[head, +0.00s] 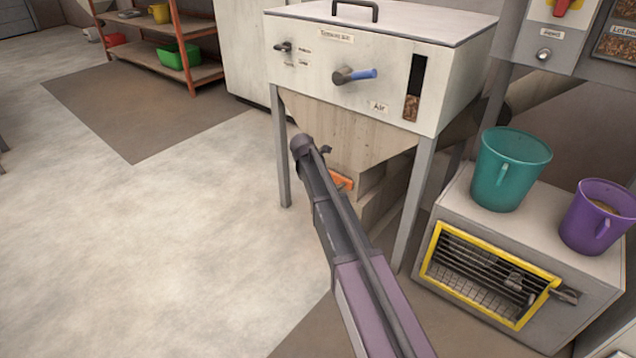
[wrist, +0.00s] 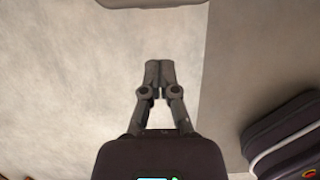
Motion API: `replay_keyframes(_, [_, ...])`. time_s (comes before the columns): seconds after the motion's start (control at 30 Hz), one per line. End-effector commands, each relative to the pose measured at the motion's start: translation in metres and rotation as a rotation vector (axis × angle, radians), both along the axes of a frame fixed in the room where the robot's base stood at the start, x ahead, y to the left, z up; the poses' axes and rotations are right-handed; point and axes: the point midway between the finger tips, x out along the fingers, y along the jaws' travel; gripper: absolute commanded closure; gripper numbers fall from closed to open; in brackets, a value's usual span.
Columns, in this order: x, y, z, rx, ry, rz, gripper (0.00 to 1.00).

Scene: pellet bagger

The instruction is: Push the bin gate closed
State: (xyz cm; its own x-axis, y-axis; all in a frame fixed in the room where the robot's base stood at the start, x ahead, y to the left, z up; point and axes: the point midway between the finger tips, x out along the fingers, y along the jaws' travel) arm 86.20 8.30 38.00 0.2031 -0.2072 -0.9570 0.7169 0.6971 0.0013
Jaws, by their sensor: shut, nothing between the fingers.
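The white pellet bin (head: 350,70) stands on grey legs in the head view, with a tapered hopper below. A small orange part (head: 341,181) shows low on the hopper, just right of my arm; it may be the gate's handle. My arm partly covers that area, so I cannot tell how far the gate is open. In the wrist view my gripper (wrist: 159,72) is shut and empty, with its fingertips together above pale floor. I cannot make out the fingers in the head view. No gate is recognisable in the wrist view.
A grey heater-like box with a yellow-framed grille (head: 490,275) stands right of the bin, carrying a teal bucket (head: 508,175) and a purple bucket (head: 597,220). An orange shelf rack (head: 165,60) stands at the back left. The floor (head: 130,240) left of my arm is clear.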

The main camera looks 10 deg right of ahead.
Motion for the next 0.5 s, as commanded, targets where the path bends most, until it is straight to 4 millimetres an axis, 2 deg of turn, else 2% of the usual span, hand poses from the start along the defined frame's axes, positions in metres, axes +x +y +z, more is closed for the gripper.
replay_keyframes(0.03, [-0.002,0.001,0.009,0.000,0.000,0.000,1.00])
replay_keyframes(0.5, [-0.010,0.009,0.048,0.000,0.001,0.000,1.00])
